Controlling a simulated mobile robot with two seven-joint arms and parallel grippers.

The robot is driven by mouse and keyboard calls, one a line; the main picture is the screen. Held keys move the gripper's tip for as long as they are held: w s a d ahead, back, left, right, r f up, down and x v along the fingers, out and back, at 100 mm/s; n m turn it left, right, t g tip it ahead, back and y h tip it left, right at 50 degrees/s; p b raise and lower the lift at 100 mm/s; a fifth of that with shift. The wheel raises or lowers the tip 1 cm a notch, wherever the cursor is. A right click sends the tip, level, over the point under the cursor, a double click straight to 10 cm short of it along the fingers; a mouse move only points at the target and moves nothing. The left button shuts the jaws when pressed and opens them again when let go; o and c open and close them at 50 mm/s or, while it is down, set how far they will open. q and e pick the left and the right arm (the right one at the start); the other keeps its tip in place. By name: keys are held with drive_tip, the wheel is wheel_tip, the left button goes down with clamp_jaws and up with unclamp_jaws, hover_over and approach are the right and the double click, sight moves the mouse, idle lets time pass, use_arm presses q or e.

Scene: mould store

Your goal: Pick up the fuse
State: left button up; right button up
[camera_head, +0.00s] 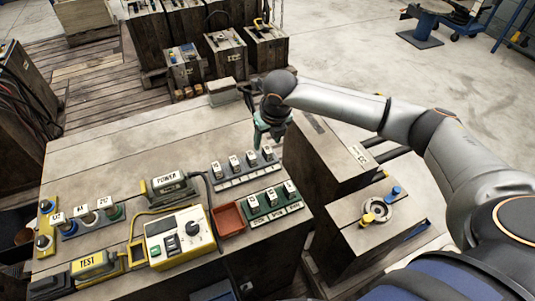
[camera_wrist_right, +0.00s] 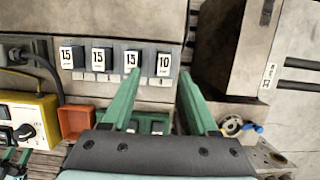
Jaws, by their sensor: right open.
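A row of white-faced fuses sits upright in a grey holder (camera_head: 246,176). In the right wrist view, three are marked 15, such as the leftmost fuse (camera_wrist_right: 68,58), and the rightmost fuse (camera_wrist_right: 164,65) is marked 10. That rightmost fuse also shows in the head view (camera_head: 267,154). My right gripper (camera_head: 268,137) is open and empty, above the table near the right end of this row. In the wrist view its green fingers (camera_wrist_right: 158,82) point toward the row, with the fuse marked 10 between their lines.
A green holder (camera_head: 273,208) with several white-topped pieces stands in front, partly hidden in the wrist view. A red tray (camera_head: 228,220), a yellow-and-white tester (camera_head: 180,238) and a box marked POWER (camera_head: 170,186) stand to the left. The table's back left (camera_head: 120,145) is bare.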

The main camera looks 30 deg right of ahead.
sight(268, 149)
drive_tip(key=x, duration=0.4)
drive_tip(key=shift+d+f, duration=0.25)
drive_tip(key=shift+f, duration=0.1)
clamp_jaws()
